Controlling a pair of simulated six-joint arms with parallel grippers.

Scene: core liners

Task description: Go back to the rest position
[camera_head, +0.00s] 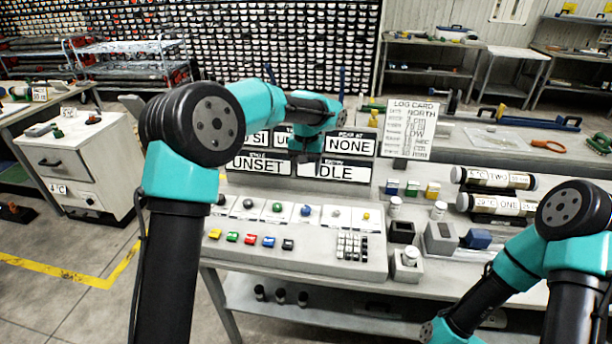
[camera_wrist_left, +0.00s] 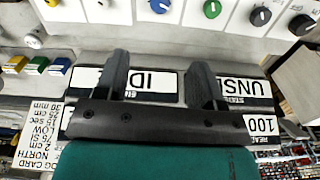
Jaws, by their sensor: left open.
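My left arm rises from the bottom of the head view and reaches over the console (camera_head: 290,262). My left gripper (camera_head: 304,152) hangs in front of the display panel with the UNSET and IDLE fields (camera_head: 262,164). In the left wrist view the left gripper (camera_wrist_left: 158,72) has its two dark fingers spread apart with nothing between them. The display panel (camera_wrist_left: 160,82) shows upside down behind the fingers. My right arm shows at the lower right of the head view, but its gripper is out of view.
Knobs (camera_head: 307,211), coloured buttons (camera_head: 250,239) and a keypad (camera_head: 352,246) lie on the console. A log card (camera_head: 409,126) stands behind. Two labelled core tubes (camera_head: 495,180) lie at the right.

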